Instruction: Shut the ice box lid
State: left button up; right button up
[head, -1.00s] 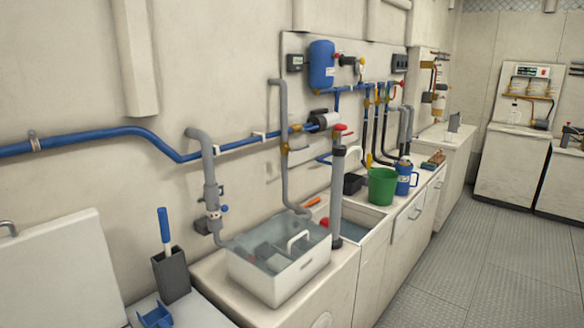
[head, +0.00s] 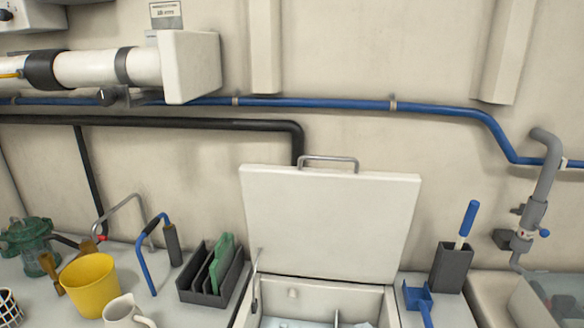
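The ice box lid (head: 330,222) is a white panel with a metal bar handle (head: 328,160) on its top edge. It stands open, raised nearly upright at the back of the ice box (head: 375,305). A thin metal stay shows at the left side of the opening. The lower part of the ice box is cut off by the frame's bottom edge. Neither of my grippers is in view.
Left of the box are a black rack (head: 212,283) with green pads, a yellow bucket (head: 90,284), a white mug (head: 126,313) and a blue-handled tool. Right are a dark holder (head: 452,268) with a blue-handled brush and a blue scoop (head: 418,298). Pipes run along the wall behind.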

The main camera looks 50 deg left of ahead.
aim_at(353, 225)
jog(key=u, duration=1.35)
